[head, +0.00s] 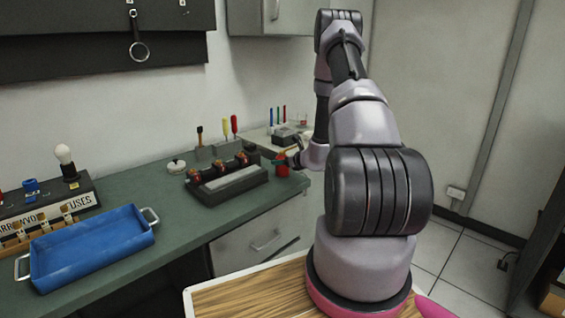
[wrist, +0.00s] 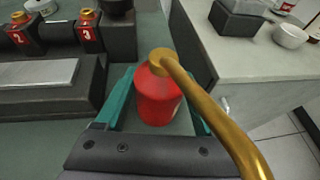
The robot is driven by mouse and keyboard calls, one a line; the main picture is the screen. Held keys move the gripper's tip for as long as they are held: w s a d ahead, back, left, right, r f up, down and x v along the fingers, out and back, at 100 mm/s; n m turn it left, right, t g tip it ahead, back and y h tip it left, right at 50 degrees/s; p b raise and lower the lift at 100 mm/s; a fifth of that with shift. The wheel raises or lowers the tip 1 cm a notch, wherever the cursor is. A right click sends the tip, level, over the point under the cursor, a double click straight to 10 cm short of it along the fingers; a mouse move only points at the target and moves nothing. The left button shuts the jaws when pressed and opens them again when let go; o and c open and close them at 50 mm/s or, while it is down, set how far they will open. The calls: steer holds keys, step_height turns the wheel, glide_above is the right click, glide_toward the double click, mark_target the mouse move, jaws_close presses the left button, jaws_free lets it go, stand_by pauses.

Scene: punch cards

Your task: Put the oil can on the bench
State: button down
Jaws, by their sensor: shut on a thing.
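The oil can (wrist: 158,98) is red with a brass cap and a long, curved brass spout that runs toward the lower right of the wrist view. My gripper (wrist: 157,105) has teal fingers on both sides of the can's body and is shut on it. In the head view the red can (head: 282,168) shows small at the right end of the green bench (head: 190,220), partly hidden by my gripper. The can looks roughly upright. I cannot tell whether its base touches the bench top.
A dark block with numbered red pieces (head: 228,178) stands just left of the can. A blue tray (head: 90,250) and a fuse rack (head: 45,215) are farther left. A paler counter (wrist: 240,50) with a dark box adjoins on the right. Bench surface between tray and block is clear.

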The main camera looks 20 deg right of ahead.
steer(key=shift+f, duration=0.15)
jaws_free()
steer(key=v, duration=1.2)
stand_by(0.3)
